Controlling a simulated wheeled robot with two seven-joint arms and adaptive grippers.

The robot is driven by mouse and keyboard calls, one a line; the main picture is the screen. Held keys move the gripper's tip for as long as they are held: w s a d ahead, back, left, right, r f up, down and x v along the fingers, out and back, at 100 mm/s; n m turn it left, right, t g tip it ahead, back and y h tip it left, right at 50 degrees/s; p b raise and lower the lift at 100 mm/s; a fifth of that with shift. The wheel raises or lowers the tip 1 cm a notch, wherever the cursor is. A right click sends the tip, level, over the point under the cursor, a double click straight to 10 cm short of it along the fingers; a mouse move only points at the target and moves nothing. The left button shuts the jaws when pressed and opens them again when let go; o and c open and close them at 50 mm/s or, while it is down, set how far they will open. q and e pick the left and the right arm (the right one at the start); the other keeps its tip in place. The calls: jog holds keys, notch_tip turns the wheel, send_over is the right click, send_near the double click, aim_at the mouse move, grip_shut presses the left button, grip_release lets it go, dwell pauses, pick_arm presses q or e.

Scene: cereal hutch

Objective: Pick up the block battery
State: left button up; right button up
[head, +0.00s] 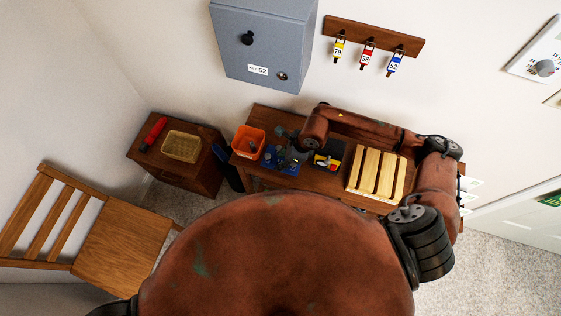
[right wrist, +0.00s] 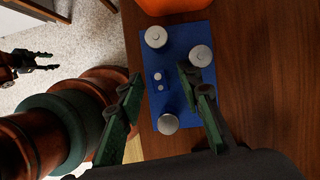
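A blue mat (head: 269,166) lies on the brown table; it also shows in the right wrist view (right wrist: 183,98). On it, in the right wrist view, two small silver studs close together mark what looks like the top of the block battery (right wrist: 158,82); its sides are hard to tell from the mat. Several larger round silver battery tops (right wrist: 201,55) stand around it. My right gripper (right wrist: 161,76) is open, its fingers apart on either side of the studs, with nothing gripped. It also shows over the mat in the head view (head: 287,154). My left gripper (right wrist: 42,61) looks open, away from the table.
An orange container (head: 248,142) stands left of the mat. A black, yellow and red item (head: 327,161) and a slatted light wooden tray (head: 377,172) are to the right. A side table (head: 205,176) holds a basket (head: 182,146) and a red object (head: 154,133). A grey cabinet (head: 262,45) hangs above.

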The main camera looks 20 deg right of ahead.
jog(key=shift+w+a+f, duration=0.15)
jog(key=shift+f, duration=0.55)
jog(key=shift+c, duration=0.5)
grip_shut()
